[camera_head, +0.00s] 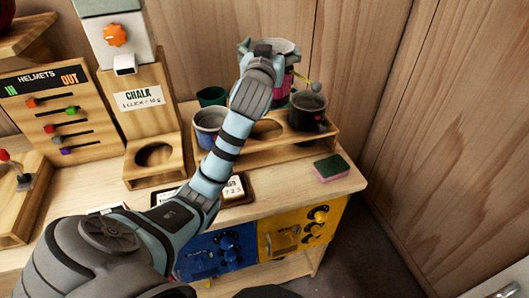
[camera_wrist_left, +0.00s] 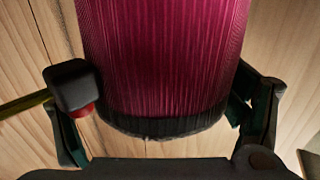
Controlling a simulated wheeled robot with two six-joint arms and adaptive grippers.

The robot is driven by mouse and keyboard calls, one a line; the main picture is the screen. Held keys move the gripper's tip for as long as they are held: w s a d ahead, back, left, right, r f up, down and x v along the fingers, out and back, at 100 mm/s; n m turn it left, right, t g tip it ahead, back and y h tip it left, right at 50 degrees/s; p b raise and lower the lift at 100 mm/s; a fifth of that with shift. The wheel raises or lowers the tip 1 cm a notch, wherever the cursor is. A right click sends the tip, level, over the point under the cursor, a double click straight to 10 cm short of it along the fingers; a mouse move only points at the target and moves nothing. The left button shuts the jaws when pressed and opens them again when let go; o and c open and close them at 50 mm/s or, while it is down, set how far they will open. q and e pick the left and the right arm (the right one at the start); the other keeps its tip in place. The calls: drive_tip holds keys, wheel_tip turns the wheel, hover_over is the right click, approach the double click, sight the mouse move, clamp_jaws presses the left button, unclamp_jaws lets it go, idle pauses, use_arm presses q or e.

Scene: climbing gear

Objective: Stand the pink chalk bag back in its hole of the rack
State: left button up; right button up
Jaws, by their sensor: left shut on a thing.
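The pink chalk bag (camera_head: 283,86) is in my left gripper (camera_head: 263,52), above the back of the rack (camera_head: 285,151). My wrist covers much of the bag in the head view. In the left wrist view the bag (camera_wrist_left: 165,55) fills the middle, with its ribbed pink side and dark end band between the fingers of my left gripper (camera_wrist_left: 165,105). The rack has an empty round hole (camera_head: 267,128) between a blue bag (camera_head: 209,121) at left and a black bag (camera_head: 307,110) at right. My right gripper is out of view.
A green and pink sponge (camera_head: 331,168) lies at the right of the bench (camera_head: 290,182). A chalk dispenser (camera_head: 126,62) with an orange knob stands left, over a stand with a round opening (camera_head: 155,157). A wooden wall is close behind.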

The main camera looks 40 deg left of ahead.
use_arm(q)
drive_tip(key=shift+n+g+y, duration=0.4)
drive_tip(key=shift+n+y, duration=0.2)
drive_tip(key=shift+y, duration=0.2)
drive_tip(key=f+b, duration=0.1)
drive_tip(key=f, duration=0.3)
drive_tip(key=a+f+b, duration=0.1)
drive_tip(key=f, duration=0.3)
drive_tip(key=a+f+b, duration=0.1)
drive_tip(key=f, duration=0.3)
drive_tip(key=shift+s+f, duration=0.3)
drive_tip(key=shift+f, duration=0.05)
wheel_tip(320, 180, down, 5)
drive_tip(key=shift+d+f+b, duration=0.1)
drive_tip(key=shift+f+b, duration=0.05)
drive_tip(key=shift+b, duration=0.35)
drive_tip(key=o, duration=1.6)
drive_tip(key=v, duration=1.2)
drive_tip(key=shift+r, duration=0.2)
